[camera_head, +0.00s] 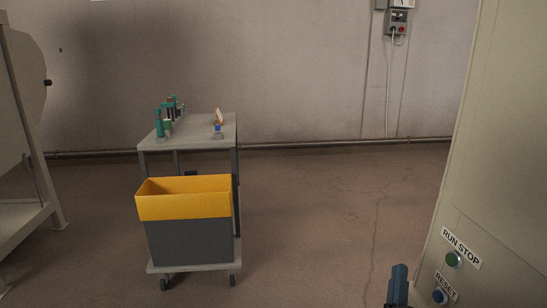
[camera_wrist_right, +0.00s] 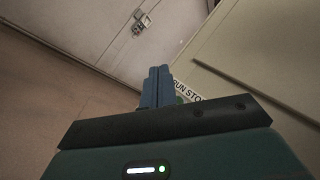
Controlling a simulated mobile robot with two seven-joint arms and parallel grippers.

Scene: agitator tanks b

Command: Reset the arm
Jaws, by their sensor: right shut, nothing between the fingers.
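My right gripper (camera_head: 398,285) shows at the bottom of the head view, just left of the beige cabinet (camera_head: 505,150). Its blue fingers are shut with nothing between them. In the right wrist view the closed fingers (camera_wrist_right: 157,85) point up, with the cabinet (camera_wrist_right: 260,60) to their right and the RUN STOP label (camera_wrist_right: 188,92) partly hidden behind them. In the head view the cabinet carries a green button (camera_head: 453,259) under RUN STOP and a blue button (camera_head: 439,296) under RESET. The gripper is left of the blue button and looks apart from it. My left gripper is not in view.
Beige machinery (camera_head: 22,130) stands at the far left. A wall box (camera_head: 397,22) hangs at the back. The floor between cart and cabinet is clear.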

